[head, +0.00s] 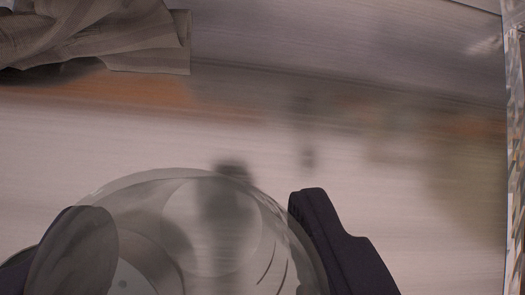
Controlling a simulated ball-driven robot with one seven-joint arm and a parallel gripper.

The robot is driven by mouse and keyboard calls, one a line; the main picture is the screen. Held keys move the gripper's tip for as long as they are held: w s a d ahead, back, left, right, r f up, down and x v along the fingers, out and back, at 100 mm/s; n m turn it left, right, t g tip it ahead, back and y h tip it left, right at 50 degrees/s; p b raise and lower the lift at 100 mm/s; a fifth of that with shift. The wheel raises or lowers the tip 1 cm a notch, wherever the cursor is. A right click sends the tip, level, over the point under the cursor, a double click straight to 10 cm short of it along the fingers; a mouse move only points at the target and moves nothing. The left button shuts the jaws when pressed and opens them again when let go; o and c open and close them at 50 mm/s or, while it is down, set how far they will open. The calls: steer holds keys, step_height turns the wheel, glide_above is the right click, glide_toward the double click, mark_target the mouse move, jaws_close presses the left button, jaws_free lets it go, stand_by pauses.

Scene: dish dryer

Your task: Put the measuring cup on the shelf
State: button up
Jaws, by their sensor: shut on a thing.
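A clear, see-through measuring cup (180,190) fills the lower left and middle of the head view. My gripper (190,240) is shut on it, with one dark finger at its right side and the other at its left, seen partly through the clear wall. The cup's lower part is cut off by the picture's bottom edge. I cannot tell which surface in view, if any, is the shelf.
A crumpled grey-brown cloth (95,38) lies at the top left. A brushed metal surface (380,190) with blurred reflections fills most of the view and looks bare in the middle. A narrow patterned edge (516,150) runs down the far right.

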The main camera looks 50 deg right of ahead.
mark_target(198, 216)
steer(key=shift+w+a+r, duration=0.1)
steer(key=shift+w+a, duration=0.1)
steer(key=shift+w, duration=0.1)
steer(key=f+b, duration=0.1)
steer(key=f, duration=0.1)
steer(key=f+b, duration=0.1)
steer(key=f, duration=0.2)
steer(key=shift+w+a, duration=0.1)
steer(key=shift+a, duration=0.1)
steer(key=shift+f+b, duration=1.1)
steer(key=shift+f, duration=1.15)
steer(key=shift+f, duration=0.2)
steer(key=o, duration=1.3)
steer(key=shift+o, duration=0.2)
steer(key=shift+r, duration=0.1)
